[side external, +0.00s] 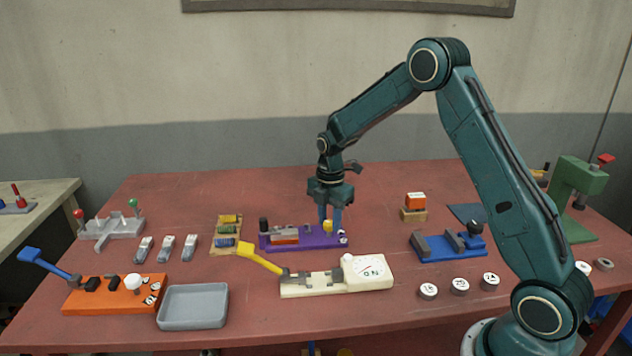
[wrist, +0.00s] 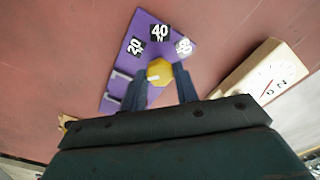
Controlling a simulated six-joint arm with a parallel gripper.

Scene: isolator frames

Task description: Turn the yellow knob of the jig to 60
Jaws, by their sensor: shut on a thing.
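The jig is a purple block (side external: 300,244) lying on the red table, and it also shows in the wrist view (wrist: 146,29). Its yellow knob (wrist: 160,70) sits at the right end of the block in the side view (side external: 328,227). White-on-black labels 20 (wrist: 135,46), 40 (wrist: 159,32) and 60 (wrist: 184,46) fan around the knob. A short white mark shows at the knob's lower left in the wrist view. My gripper (wrist: 162,80) points down and is shut on the knob, one finger on each side. The fingers hide part of the knob's sides.
A cream fixture with a dial (side external: 368,272) and yellow lever lies close in front of the jig. A wooden tray of coloured parts (side external: 225,250) is just left. A blue fixture (side external: 448,246) stands to the right. Bare table lies behind the jig.

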